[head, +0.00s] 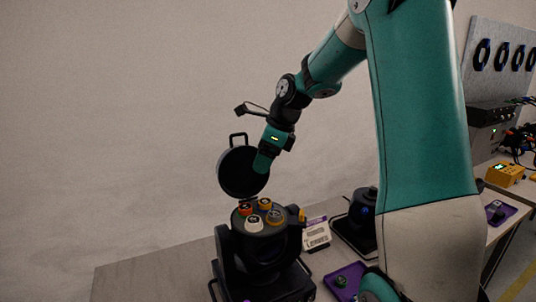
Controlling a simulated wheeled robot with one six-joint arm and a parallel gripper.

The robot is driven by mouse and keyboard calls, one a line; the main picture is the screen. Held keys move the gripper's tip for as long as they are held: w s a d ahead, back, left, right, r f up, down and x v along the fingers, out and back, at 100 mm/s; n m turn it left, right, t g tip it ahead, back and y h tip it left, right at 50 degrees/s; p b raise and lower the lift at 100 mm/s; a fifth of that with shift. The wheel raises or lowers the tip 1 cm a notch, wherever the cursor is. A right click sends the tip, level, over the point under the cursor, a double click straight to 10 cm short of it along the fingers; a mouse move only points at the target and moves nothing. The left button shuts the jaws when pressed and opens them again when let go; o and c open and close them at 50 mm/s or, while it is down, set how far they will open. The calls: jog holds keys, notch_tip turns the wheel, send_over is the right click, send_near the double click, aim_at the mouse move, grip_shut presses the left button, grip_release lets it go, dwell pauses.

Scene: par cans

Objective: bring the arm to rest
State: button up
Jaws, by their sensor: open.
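My gripper (262,164) is at the end of my teal and black arm, pointing down. It is open, with nothing seen in it, and it overlaps the right side of a raised round black lid (234,181); I cannot tell whether they touch. Below it stands a black par can (263,251) with its top open. My arm comes down from the upper right.
A white label card (317,232) stands right of the par can. A purple tray (346,276) lies in front. A yellow box (505,174) and dark equipment (494,122) are at far right. The space at left is free.

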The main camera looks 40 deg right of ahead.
jog(key=shift+v, duration=1.3)
jog(key=s+a+f+n+g+b, duration=0.1)
jog(key=s+a+n, duration=0.2)
jog(key=a+n, duration=0.5)
jog(key=s+a+f+n+g+b, duration=0.15)
jog(key=s+a+n, duration=0.25)
jog(key=a+n, duration=0.4)
jog(key=s+a+f+n+b, duration=0.1)
jog(key=s+a+f+n, duration=0.1)
jog(key=s+a+n, duration=0.4)
jog(key=s+a+f+n+g+y+b, duration=0.1)
jog(key=s+a+f+n, duration=0.1)
jog(key=s+a+n, duration=0.4)
jog(key=s+n, duration=0.4)
jog(key=n, duration=0.3)
jog(key=shift+s+a+f+b, duration=0.15)
jog(key=shift+a+f+b, duration=0.05)
jog(key=shift+b, duration=0.15)
